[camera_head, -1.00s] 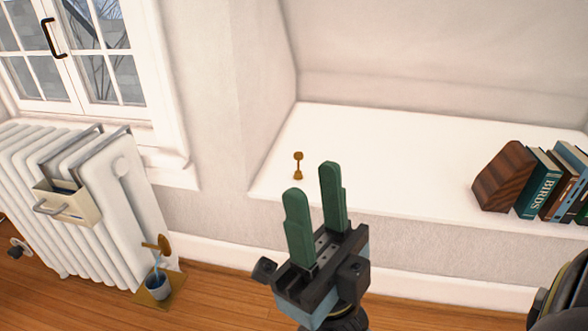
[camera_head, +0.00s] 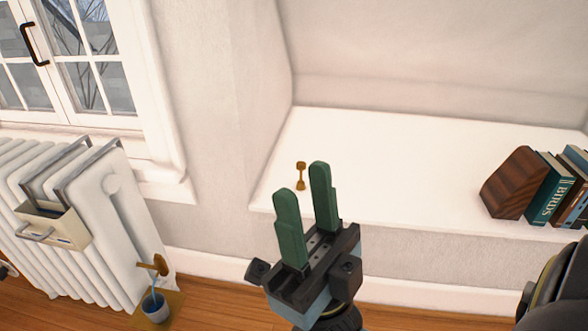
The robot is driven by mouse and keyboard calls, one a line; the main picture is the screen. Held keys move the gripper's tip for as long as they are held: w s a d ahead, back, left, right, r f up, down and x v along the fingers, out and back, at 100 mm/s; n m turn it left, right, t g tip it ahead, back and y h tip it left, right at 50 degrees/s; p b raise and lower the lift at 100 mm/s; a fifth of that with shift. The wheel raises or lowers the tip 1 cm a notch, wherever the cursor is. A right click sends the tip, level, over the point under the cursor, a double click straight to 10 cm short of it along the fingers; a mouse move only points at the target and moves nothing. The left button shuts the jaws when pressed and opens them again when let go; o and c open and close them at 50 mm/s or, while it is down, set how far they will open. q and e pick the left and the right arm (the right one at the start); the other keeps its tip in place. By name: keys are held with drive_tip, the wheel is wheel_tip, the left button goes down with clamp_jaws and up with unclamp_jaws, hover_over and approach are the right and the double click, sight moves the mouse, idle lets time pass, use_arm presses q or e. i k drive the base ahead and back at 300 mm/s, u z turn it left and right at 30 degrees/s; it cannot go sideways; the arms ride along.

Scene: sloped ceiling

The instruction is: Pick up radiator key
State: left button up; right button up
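The radiator key (camera_head: 300,176) is a small brass-coloured piece with a knob at each end. It lies on the white ledge (camera_head: 400,165), near the ledge's left front part. My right gripper (camera_head: 296,178) has two green fingers, spread apart with nothing between them. In the picture the key shows between and just beyond the two fingertips. I cannot tell how far the fingertips are from it. My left gripper is not in view.
A wooden bookend (camera_head: 514,183) and several books (camera_head: 550,190) stand on the ledge at the right. A white radiator (camera_head: 85,220) with a hanging tray (camera_head: 52,225) stands at the left. A small grey cup (camera_head: 156,308) is on the floor beside it. The ledge's middle is clear.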

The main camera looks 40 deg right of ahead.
sight(300, 165)
drive_tip(key=z, duration=0.6)
drive_tip(key=i, duration=0.95)
drive_tip(key=z, duration=0.85)
drive_tip(key=k, duration=1.1)
drive_tip(key=z, duration=0.85)
drive_tip(key=i, duration=1.35)
drive_tip(key=u, duration=0.35)
